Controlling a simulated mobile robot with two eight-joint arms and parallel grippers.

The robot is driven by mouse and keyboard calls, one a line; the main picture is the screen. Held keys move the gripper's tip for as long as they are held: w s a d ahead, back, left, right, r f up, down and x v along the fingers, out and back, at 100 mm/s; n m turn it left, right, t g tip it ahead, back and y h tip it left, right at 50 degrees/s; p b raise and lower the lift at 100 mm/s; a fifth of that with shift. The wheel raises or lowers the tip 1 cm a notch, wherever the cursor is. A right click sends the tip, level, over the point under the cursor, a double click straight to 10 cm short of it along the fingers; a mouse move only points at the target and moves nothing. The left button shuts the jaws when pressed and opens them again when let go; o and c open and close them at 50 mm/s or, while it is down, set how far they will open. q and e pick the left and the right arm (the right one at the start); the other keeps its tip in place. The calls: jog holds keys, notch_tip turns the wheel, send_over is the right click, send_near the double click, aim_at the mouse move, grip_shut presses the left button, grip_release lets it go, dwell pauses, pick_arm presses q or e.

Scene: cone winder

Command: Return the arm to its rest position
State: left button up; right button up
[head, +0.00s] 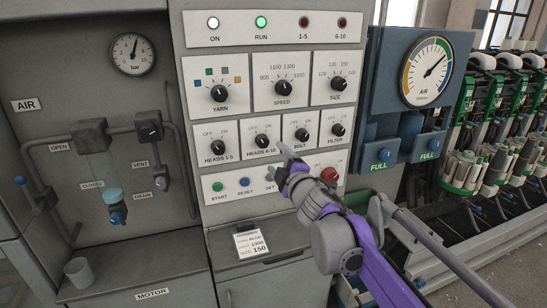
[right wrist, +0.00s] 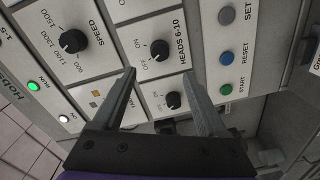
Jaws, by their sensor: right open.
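My right arm (head: 345,245) reaches up from the lower right to the front of the control panel (head: 240,120). Its gripper (head: 283,164) is open and empty, in front of the panel near the HEADS 6-10 knob (head: 262,141) and the BELT knob (head: 302,135). In the right wrist view, the two grey fingers (right wrist: 160,78) stand apart. The HEADS 6-10 knob (right wrist: 159,50) shows beyond them and another knob (right wrist: 173,101) shows between them. No finger visibly grips anything. My left gripper is not in view.
The green RUN lamp (head: 261,22) and white ON lamp (head: 213,23) are lit. A red button (head: 330,174) lies beside the arm. A ledge with a card (head: 250,243) juts out below. Blue units with a gauge (head: 427,72) and spindles (head: 490,150) stand right.

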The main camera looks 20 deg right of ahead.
jog(key=shift+s, duration=0.2)
dwell(0.3)
jog(key=s+a+f+m+g, duration=0.1)
jog(key=s+f+m+g, duration=0.5)
jog(key=s+f, duration=1)
jog(key=s+a+f+m+g+h, duration=0.1)
jog(key=s+f+m+g, duration=0.5)
jog(key=s+f, duration=0.9)
jog(key=s+a+m, duration=0.1)
jog(key=s+m, duration=0.1)
jog(key=s, duration=0.2)
jog(key=shift+s+a+f+m, duration=0.2)
jog(key=shift+f+m, duration=0.1)
jog(key=shift+f, duration=0.1)
jog(key=shift+w, duration=0.1)
